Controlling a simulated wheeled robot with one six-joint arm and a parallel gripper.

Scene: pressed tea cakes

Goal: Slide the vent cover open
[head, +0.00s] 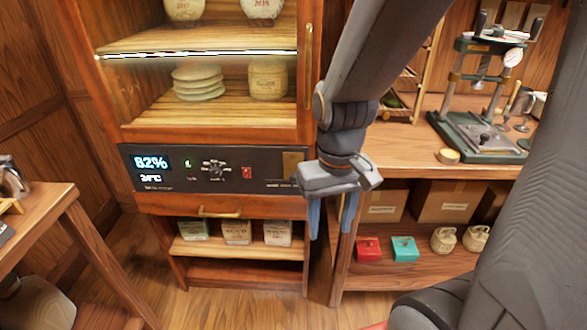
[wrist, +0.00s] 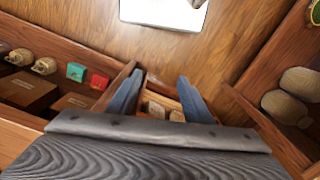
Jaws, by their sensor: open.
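The dark control panel (head: 225,170) on the wooden cabinet has a small brass-coloured plate (head: 293,164) at its right end, which looks like the vent cover. My wrist partly crowds its right side, and I cannot tell how far it is slid. My gripper (head: 331,214) points down just right of and below the panel, in front of the cabinet's right edge. Its two blue fingers are apart with nothing between them. In the wrist view my gripper (wrist: 158,96) also shows open, and the plate is not visible there.
A cabinet drawer with a brass handle (head: 219,212) sits under the panel. The right-hand bench (head: 400,152) holds a press (head: 485,95), with a red box (head: 368,249) and a teal box (head: 404,249) on its lower shelf. Floor (head: 235,308) is clear in front of the cabinet.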

